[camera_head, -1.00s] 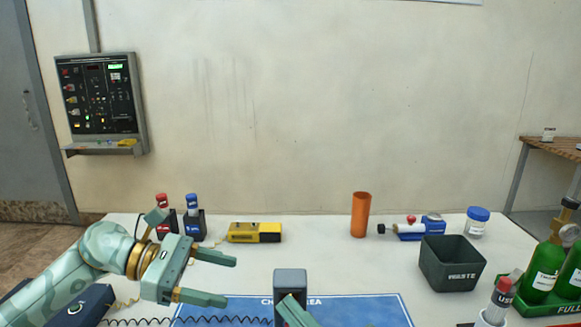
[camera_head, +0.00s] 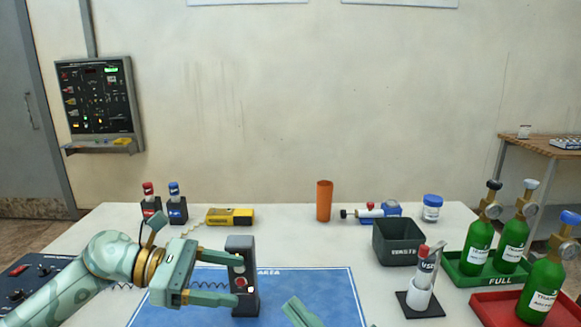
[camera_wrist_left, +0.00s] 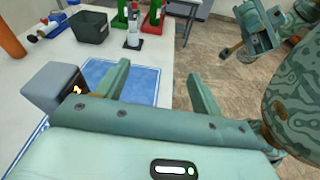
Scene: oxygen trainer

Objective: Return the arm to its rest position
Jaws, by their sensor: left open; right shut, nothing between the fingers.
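My left arm comes in from the left, and its green gripper (camera_head: 238,279) is open over the blue mat (camera_head: 310,285). Its fingers point right, beside a dark upright block (camera_head: 240,249) with a red button. In the head view the fingertips overlap the block; I cannot tell whether they touch. The left wrist view shows the open fingers (camera_wrist_left: 160,72) with nothing between them and the block (camera_wrist_left: 50,86) to their left. My right gripper (camera_head: 300,312) shows only as a green tip at the bottom of the head view; it is shut and empty.
Green bottles (camera_head: 478,246) stand in a green tray (camera_head: 460,277) and a red tray (camera_head: 487,310) at right. A grey bin (camera_head: 398,243), holder with marker (camera_head: 420,297), orange cup (camera_head: 324,201) and yellow device (camera_head: 230,216) stand on the table. The mat's right side is mostly clear.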

